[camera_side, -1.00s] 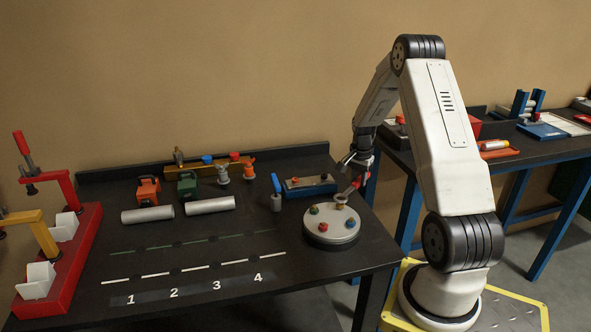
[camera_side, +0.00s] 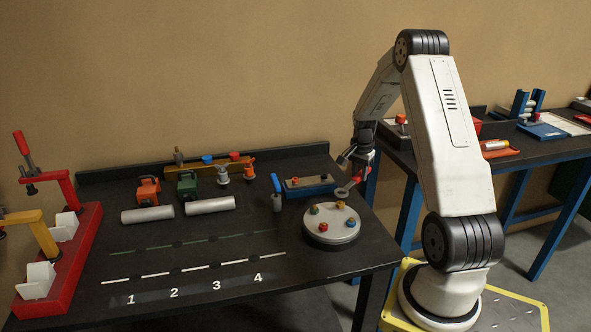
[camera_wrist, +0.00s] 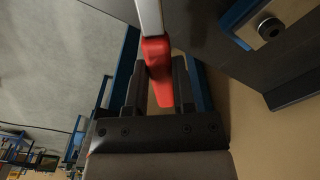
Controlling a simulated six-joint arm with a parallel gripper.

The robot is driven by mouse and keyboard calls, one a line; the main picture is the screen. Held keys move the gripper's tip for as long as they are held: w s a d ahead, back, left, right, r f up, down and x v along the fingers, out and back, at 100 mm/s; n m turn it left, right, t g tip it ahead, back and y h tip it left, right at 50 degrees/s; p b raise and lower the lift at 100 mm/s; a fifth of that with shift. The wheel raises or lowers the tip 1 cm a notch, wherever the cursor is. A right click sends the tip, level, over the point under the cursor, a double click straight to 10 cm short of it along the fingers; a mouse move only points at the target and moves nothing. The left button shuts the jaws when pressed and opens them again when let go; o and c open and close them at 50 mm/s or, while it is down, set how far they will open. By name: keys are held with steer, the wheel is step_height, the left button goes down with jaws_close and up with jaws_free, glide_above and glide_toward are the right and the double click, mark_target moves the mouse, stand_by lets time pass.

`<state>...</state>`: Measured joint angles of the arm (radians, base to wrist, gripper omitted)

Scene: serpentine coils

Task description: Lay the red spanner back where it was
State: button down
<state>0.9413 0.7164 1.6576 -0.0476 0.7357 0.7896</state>
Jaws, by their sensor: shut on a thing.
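The red spanner has a red handle (camera_wrist: 157,68) and a grey metal ring end (camera_side: 342,193). My gripper (camera_side: 361,160) is shut on the handle. The spanner slants down to the left, its ring end above the rear of a round grey plate (camera_side: 330,236) with several coloured knobs. The ring looks clear of the knobs. In the wrist view, the handle sits between the two dark fingers of my gripper (camera_wrist: 160,88), with the metal shank running out of the top of the picture.
A blue-based block with an orange knob (camera_side: 309,188) and a blue-handled tool (camera_side: 276,192) stand left of the spanner. Two grey cylinders (camera_side: 210,205) lie further left. The numbered strip (camera_side: 195,290) at the table's front is clear. A second bench stands behind my arm.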

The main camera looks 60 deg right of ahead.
mark_target(358, 174)
steer(key=r, duration=0.4)
steer(key=shift+w+a+r, duration=0.2)
steer(key=shift+r, duration=0.05)
steer(key=w+a+n, duration=0.6)
steer(key=a+n, duration=0.2)
steer(key=a, duration=0.1)
steer(key=w+a+n, duration=0.6)
steer(key=a+n, duration=0.1)
steer(key=a, duration=0.2)
steer(key=w+a+n+y, duration=0.1)
steer(key=w+a+n, duration=0.1)
steer(key=a+n, duration=1.3)
step_height(358, 174, down, 6)
steer(key=a+m, duration=0.1)
steer(key=a, duration=0.1)
steer(key=shift+m, duration=0.3)
steer(key=shift+s+f, duration=0.1)
steer(key=shift+f, duration=0.15)
steer(key=shift+f, duration=2.2)
steer(key=shift+f, duration=1.1)
